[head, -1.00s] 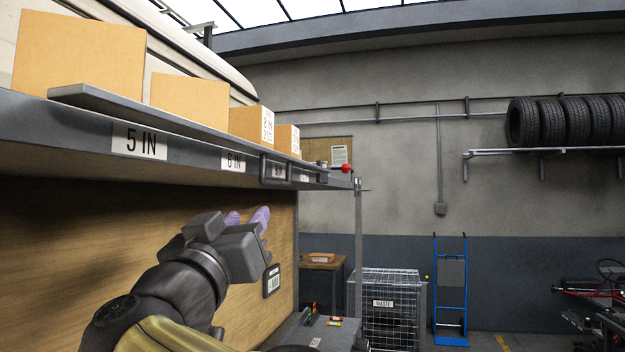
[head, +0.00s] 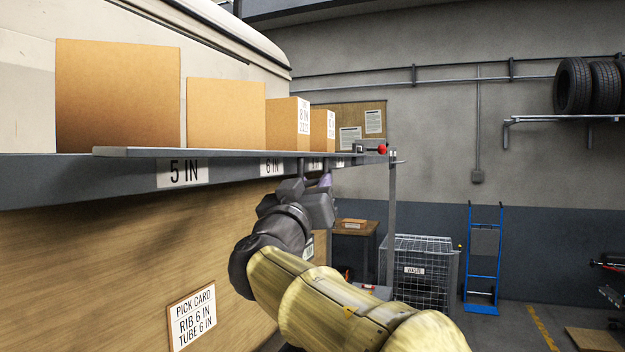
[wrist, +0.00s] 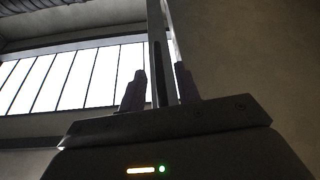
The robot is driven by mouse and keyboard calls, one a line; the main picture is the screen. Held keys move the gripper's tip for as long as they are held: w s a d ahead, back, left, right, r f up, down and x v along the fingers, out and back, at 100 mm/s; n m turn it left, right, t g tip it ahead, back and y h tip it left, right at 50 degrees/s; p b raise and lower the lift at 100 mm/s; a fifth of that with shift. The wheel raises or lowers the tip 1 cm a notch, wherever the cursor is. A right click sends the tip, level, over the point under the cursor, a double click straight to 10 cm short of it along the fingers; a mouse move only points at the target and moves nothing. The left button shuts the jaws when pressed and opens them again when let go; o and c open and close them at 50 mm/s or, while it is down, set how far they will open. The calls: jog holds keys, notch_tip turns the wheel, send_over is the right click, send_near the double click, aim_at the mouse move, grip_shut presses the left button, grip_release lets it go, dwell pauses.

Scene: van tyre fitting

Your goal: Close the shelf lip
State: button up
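The shelf lip (head: 230,152) is a long grey plate along the front edge of the grey shelf (head: 90,180). I see it nearly edge-on in the head view, and the box fronts show above it; its exact tilt is unclear. A small red knob (head: 382,149) is at its right end. My gripper (head: 318,181) is raised just under the shelf front, near the 6 IN label, where the lip's handle is mostly hidden. In the wrist view my gripper (wrist: 160,92) has its purple fingers apart, with a dark bar (wrist: 155,45) between them; firm contact is not visible.
Several cardboard boxes (head: 118,97) stand on the shelf behind the lip. A wooden panel (head: 120,265) with a pick card is below. A shelf post (head: 391,215), wire waste cage (head: 423,285) and blue hand truck (head: 483,260) are to the right.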

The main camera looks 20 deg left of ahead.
jog(key=shift+c, duration=0.2)
grip_shut()
